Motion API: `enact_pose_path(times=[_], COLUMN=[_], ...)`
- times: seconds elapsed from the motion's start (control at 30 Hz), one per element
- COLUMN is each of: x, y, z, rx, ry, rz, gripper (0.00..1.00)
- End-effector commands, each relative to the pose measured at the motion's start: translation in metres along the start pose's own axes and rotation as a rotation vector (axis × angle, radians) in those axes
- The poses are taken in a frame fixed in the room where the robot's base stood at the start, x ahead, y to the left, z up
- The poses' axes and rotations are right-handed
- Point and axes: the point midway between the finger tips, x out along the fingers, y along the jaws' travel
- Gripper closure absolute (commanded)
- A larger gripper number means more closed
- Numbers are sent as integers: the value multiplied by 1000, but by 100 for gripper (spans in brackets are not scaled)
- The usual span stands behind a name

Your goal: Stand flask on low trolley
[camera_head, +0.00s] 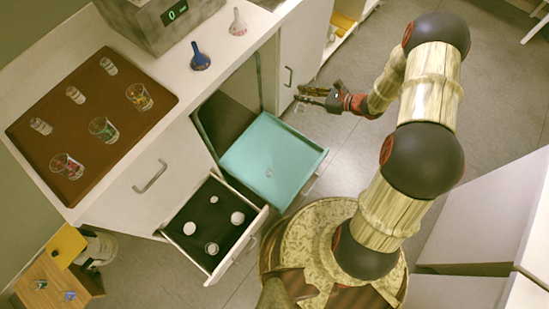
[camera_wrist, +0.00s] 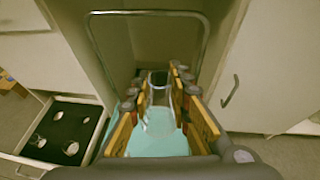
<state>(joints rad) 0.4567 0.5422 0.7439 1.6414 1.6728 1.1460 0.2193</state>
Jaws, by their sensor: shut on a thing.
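My gripper (camera_head: 304,95) is out over the floor beyond the teal surface in the head view, with its fingers pointing left. In the wrist view my gripper (camera_wrist: 163,84) is shut on a clear glass flask (camera_wrist: 159,118), which sits between the two fingers with its dark neck opening toward the cabinet. The flask is hard to make out in the head view. The teal flat top (camera_head: 258,145), which looks like the low trolley, has a raised rim and stands beside the cabinet. Its teal surface also shows below the flask in the wrist view (camera_wrist: 140,142).
A drawer (camera_head: 253,232) with several round pale items is pulled out beside the teal top. A metal bar (camera_wrist: 145,13) arches ahead of the gripper.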

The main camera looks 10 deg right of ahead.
Motion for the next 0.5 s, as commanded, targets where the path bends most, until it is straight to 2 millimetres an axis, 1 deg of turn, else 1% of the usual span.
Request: enact_pose_path(times=[0.03, 0.27, 0.5], x=[6, 27, 46], y=[1, 8, 26], z=[-18, -86, -158], rx=[7, 8, 11], ry=[1, 2, 2], rz=[-3, -31, -61], gripper=[100, 100, 100])
